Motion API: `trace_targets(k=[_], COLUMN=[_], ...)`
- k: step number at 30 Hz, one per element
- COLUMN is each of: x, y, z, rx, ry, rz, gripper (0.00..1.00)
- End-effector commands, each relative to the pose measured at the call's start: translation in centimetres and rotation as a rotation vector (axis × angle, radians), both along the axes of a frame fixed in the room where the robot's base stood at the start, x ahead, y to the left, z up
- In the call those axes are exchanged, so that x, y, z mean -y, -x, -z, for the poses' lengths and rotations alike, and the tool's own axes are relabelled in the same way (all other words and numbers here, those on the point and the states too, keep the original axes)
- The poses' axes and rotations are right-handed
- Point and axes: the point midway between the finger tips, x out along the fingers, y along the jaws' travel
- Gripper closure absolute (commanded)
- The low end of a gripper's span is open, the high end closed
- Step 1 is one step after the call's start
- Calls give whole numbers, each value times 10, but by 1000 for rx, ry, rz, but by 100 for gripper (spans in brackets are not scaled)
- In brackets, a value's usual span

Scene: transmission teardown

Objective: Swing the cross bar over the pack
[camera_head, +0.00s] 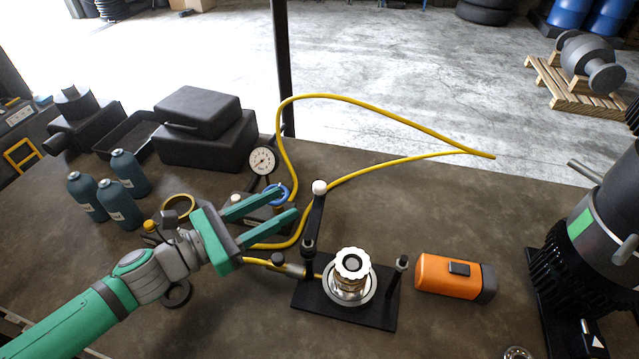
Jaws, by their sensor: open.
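The pack (352,284) is a metal stack topped by a white notched ring, upright on a black base plate (372,318). The cross bar (315,216) is a dark bar with a white knob (319,187) at its far end. It runs from the post (308,246) at the plate's left side toward the back, clear of the pack. A second post (402,263) stands at the plate's right side. My gripper (288,203) is open, with its green fingers pointing right, left of the bar and knob. I see no contact with the bar; the height gap is hard to tell.
A yellow hose (380,112) loops behind the bar and passes by my gripper. A dial gauge (262,161) and blue ring (278,194) are close to the fingers. An orange case (455,277) lies right of the plate. Teal bottles (119,205) stand at left.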

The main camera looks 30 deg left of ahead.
Motion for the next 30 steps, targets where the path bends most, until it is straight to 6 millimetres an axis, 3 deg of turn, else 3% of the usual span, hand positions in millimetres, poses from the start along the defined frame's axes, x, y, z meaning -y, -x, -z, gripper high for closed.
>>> trace_targets(k=[5,19,30], x=[8,38,44], y=[-13,-83,-98], z=[2,1,1], rx=[-3,-2,-2], ry=[1,2,0], rz=[5,3,1], gripper=[58,58,58])
